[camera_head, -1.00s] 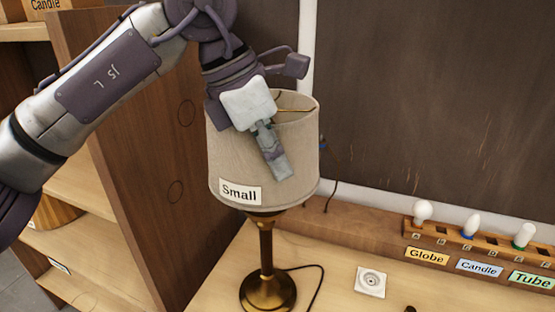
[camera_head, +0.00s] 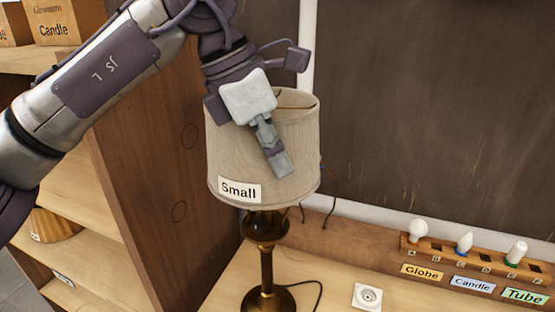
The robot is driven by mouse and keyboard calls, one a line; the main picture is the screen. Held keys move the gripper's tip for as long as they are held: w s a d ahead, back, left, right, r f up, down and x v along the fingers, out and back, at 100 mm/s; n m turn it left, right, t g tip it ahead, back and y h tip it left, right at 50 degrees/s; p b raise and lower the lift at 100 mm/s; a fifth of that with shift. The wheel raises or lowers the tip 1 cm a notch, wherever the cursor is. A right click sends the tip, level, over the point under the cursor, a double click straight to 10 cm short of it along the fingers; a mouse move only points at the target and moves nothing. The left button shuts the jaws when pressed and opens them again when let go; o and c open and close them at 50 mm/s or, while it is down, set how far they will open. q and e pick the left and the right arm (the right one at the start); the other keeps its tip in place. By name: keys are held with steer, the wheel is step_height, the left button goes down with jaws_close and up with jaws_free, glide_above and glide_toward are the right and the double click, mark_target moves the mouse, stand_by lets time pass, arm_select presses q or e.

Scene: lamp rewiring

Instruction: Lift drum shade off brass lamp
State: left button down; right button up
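The beige drum shade (camera_head: 235,155) carries a "Small" label on its lower front. My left gripper (camera_head: 272,150) reaches over its rim from above. One finger lies against the shade's front outer wall, and the other is hidden, apparently inside the rim. The shade is held, close to upright, above the brass lamp (camera_head: 266,262). The lamp stands on the table, its rounded upper body and stem showing below the shade's lower edge. The lamp's top is hidden by the shade, so I cannot tell if it is clear. My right gripper is not in view.
A bulb rack (camera_head: 478,262) with several bulbs and Globe, Candle and Tube labels stands at the right. A white square plate (camera_head: 368,296) lies on the table, and a dark cord runs beside the lamp. A wooden shelf unit (camera_head: 180,150) stands close on the left.

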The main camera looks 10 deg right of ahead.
arm_select(q)
step_height(320, 180, up, 9)
steer(key=p, duration=0.6)
steer(key=shift+p, duration=0.3)
steer(key=shift+f, duration=0.1)
